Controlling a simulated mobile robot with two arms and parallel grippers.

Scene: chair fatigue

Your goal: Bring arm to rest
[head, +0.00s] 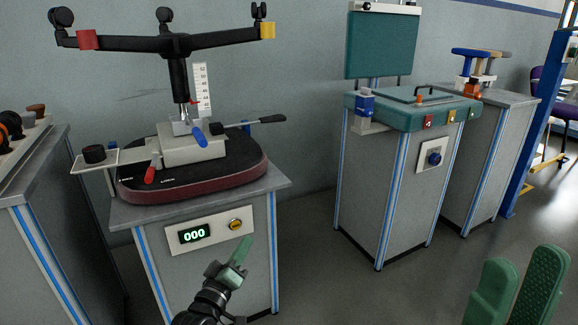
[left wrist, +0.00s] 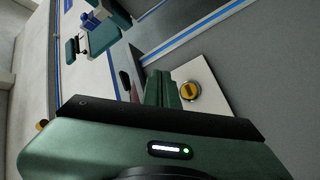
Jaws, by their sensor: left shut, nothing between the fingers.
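My left gripper (head: 240,252) is in the lower middle of the head view, in front of the left test stand. Its green fingers are together with nothing between them. They point up toward the yellow round button (head: 236,224) on the stand's front panel. In the left wrist view the shut fingers (left wrist: 161,88) appear just left of the yellow button (left wrist: 190,91); I cannot tell whether they touch anything. My right gripper (head: 520,285) is at the lower right, with its two green fingers apart and empty, over the floor.
The left stand (head: 205,278) carries a chair mechanism with a black star base (head: 178,45) upside down; its display (head: 194,234) reads 000. A second stand (head: 385,190) with a teal top (head: 412,112) is to the right. Floor between them is clear.

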